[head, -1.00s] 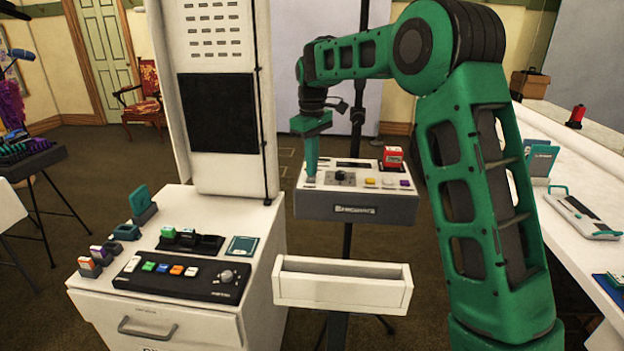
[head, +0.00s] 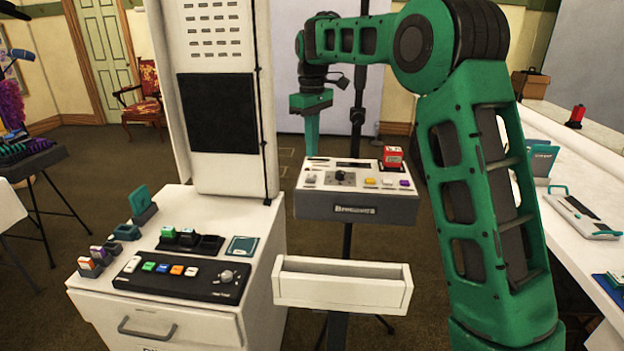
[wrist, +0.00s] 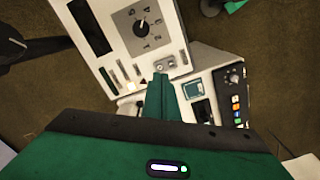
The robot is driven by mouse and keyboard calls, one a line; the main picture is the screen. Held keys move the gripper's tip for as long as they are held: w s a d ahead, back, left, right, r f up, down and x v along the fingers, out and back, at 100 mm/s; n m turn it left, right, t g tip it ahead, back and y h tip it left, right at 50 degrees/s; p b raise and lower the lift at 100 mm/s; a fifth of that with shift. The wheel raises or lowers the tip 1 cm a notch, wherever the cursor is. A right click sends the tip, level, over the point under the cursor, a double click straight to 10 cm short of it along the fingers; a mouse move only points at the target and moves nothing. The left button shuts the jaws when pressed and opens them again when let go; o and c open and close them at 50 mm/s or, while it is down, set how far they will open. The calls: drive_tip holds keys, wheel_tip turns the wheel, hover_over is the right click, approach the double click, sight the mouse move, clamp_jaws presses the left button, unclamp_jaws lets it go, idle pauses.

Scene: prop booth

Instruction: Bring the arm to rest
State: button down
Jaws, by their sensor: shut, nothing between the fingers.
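My green gripper (head: 312,150) hangs pointing down above the back left part of the grey and white control box on a stand (head: 355,207). Its fingers are shut and empty, with a gap between their tips and the box top. In the wrist view the shut fingers (wrist: 160,92) point toward the control box (wrist: 150,35), whose round dial (wrist: 141,28) shows beyond them. My arm is bent, with the elbow high at the right in the head view.
A white open bin (head: 343,290) is in front of the box. A white cabinet (head: 230,330) with a black button panel (head: 180,278) stands to the left. A red block (head: 393,157) sits on the box's back right. A white counter (head: 585,215) runs along the right.

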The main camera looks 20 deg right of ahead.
drive_tip(key=shift+r, duration=0.6)
drive_tip(key=s+d+m, duration=0.3)
drive_tip(key=s+d, duration=0.5)
drive_tip(key=s, duration=0.3)
drive_tip(key=s+d+m, duration=0.4)
drive_tip(key=s+d, duration=0.3)
drive_tip(key=s, duration=0.3)
drive_tip(key=s+d+f+m, duration=0.1)
drive_tip(key=s+f+m, duration=0.2)
drive_tip(key=s, duration=1)
drive_tip(key=s+d+f+m, duration=0.2)
drive_tip(key=s+f+m, duration=0.1)
drive_tip(key=s+f, duration=0.6)
drive_tip(key=s, duration=0.4)
drive_tip(key=shift+m, duration=0.4)
drive_tip(key=shift+s, duration=0.1)
